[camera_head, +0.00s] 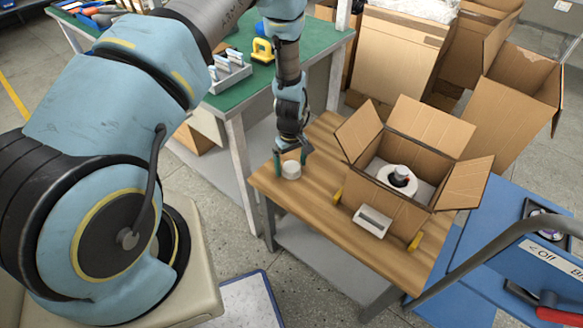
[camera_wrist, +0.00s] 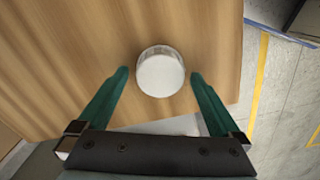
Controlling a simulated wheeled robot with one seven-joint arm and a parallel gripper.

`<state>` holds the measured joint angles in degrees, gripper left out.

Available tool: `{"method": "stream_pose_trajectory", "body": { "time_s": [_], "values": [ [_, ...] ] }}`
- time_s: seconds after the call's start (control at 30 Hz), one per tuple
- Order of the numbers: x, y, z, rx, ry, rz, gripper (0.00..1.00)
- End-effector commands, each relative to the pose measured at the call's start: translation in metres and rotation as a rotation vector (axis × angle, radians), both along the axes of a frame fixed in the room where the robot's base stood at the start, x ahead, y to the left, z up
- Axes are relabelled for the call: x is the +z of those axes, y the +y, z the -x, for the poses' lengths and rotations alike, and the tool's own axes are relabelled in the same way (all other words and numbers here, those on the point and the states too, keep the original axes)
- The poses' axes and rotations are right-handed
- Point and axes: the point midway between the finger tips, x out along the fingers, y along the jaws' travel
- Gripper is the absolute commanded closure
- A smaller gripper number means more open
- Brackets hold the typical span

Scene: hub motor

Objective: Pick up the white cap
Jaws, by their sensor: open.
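The white cap (camera_head: 291,170) is a small round piece on the wooden table, near its left edge in the head view. In the wrist view the cap (camera_wrist: 160,72) shows as a white disc with a pale side. My gripper (camera_head: 291,158) points down at the cap from above. In the wrist view my gripper (camera_wrist: 160,82) is open, with one green finger on each side of the cap. Gaps show between the cap and both fingers, and the cap lies towards the fingertips. The exact height of the fingertips over the table is hard to tell.
An open cardboard box (camera_head: 397,193) holding a white round part with a dark centre stands on the wooden table (camera_head: 330,225). A green workbench (camera_head: 240,98) stands behind, and a blue cart (camera_head: 500,245) at right.

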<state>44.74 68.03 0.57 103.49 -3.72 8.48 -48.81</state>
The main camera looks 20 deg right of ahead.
Motion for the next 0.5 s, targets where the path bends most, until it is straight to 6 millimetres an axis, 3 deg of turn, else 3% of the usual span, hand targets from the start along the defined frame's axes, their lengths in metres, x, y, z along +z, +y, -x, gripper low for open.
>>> {"method": "stream_pose_trajectory", "body": {
  "time_s": [0.07,0.5],
  "values": [
    [0.0001,0.0001,0.0000,0.000,0.000,0.000,0.02],
    [0.0004,0.0001,0.0000,-0.001,0.000,0.000,0.52]
  ]
}}
